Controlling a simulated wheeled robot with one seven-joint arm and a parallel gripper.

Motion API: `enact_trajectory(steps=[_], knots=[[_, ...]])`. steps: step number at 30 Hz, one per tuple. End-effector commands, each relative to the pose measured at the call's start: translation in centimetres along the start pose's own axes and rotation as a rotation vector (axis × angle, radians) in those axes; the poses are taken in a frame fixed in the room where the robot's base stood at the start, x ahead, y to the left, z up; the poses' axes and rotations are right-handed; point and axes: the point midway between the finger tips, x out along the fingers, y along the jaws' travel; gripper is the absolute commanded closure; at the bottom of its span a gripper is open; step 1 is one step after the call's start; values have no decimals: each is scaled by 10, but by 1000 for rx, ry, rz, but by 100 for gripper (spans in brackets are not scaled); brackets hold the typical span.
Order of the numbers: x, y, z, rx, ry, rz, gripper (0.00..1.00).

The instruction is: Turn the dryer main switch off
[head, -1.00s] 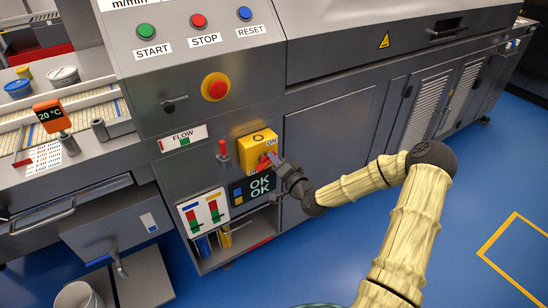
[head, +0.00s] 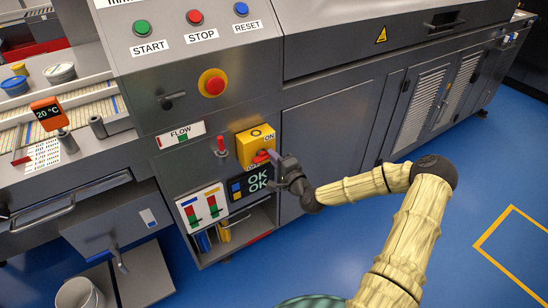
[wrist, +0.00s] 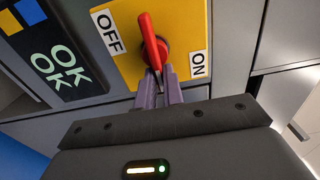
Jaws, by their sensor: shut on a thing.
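The dryer main switch is a yellow plate (head: 247,147) on the grey machine front, with a red handle (head: 261,157). In the wrist view the yellow plate (wrist: 126,70) has an OFF label (wrist: 107,32) on the left and an ON label (wrist: 198,65) on the right. The red handle (wrist: 148,32) lies between the two labels, its end toward my gripper (wrist: 159,88). The fingers are shut on that end and partly hide it. In the head view my gripper (head: 273,160) reaches the switch from the lower right.
An OK display (head: 257,182) sits just below the switch. A red toggle (head: 221,145) is close on its left, and a red stop button (head: 212,83) is above. Blue floor is free at the right.

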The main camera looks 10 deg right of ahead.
Motion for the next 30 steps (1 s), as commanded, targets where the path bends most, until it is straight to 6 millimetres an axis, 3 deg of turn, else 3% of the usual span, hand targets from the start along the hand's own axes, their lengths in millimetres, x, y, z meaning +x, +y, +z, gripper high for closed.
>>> enact_trajectory(steps=[1, 7, 9, 12, 23, 30], knots=[[0, 2, 9, 8, -22, 7, 100], [0, 2, 9, 7, -22, 6, 100], [0, 2, 9, 7, -23, 6, 81], [1, 1, 9, 6, -22, 4, 67], [-3, 0, 2, 2, -9, 3, 67], [-33, 0, 2, 3, -8, 4, 67]])
